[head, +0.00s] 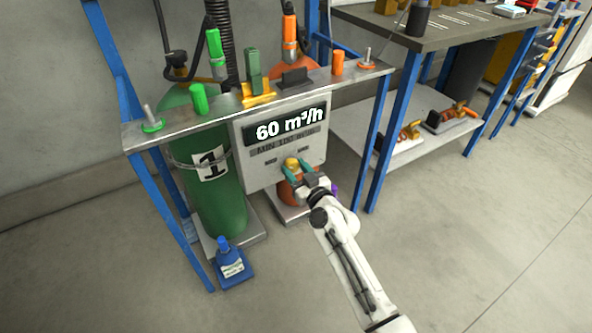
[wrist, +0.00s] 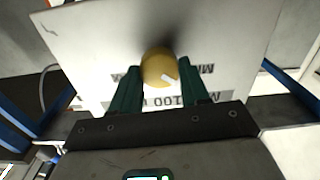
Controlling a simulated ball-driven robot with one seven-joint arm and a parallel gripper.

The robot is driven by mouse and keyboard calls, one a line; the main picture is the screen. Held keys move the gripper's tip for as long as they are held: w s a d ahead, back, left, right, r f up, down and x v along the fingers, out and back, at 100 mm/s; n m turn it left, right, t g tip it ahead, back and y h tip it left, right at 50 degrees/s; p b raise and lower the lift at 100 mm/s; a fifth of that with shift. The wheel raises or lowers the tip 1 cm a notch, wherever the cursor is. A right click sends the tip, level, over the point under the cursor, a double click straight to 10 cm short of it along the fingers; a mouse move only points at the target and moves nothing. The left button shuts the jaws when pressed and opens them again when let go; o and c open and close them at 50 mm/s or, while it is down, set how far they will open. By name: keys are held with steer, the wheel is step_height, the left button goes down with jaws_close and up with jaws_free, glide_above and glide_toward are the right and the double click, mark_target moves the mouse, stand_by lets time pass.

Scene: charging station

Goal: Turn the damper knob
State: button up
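The damper knob (head: 291,163) is a round yellow knob on the lower part of a light grey panel (head: 262,182). The panel's display (head: 290,124) reads "60 m³/h", with a "MIN 100" label below it. My gripper (head: 295,170) is at the knob, with its green fingers on either side. In the wrist view the knob (wrist: 159,66) fills the gap between the fingertips (wrist: 160,80), and both seem to touch its sides. A short white mark on the knob points to the lower right in that view.
A metal shelf (head: 180,124) with blue legs runs above the panel. A green cylinder (head: 215,205) marked 1 stands left of it, an orange one behind it. A workbench (head: 440,35) is at the right. The front floor is clear.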

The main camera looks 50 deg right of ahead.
steer(key=c, duration=0.5)
steer(key=shift+m, duration=0.4)
steer(key=m, duration=0.6)
steer(key=shift+d+m, duration=0.1)
steer(key=shift+m, duration=0.3)
steer(key=m, duration=1)
steer(key=shift+s+d+f+p, duration=0.1)
steer(key=shift+f+p, duration=0.1)
steer(key=shift+p, duration=0.2)
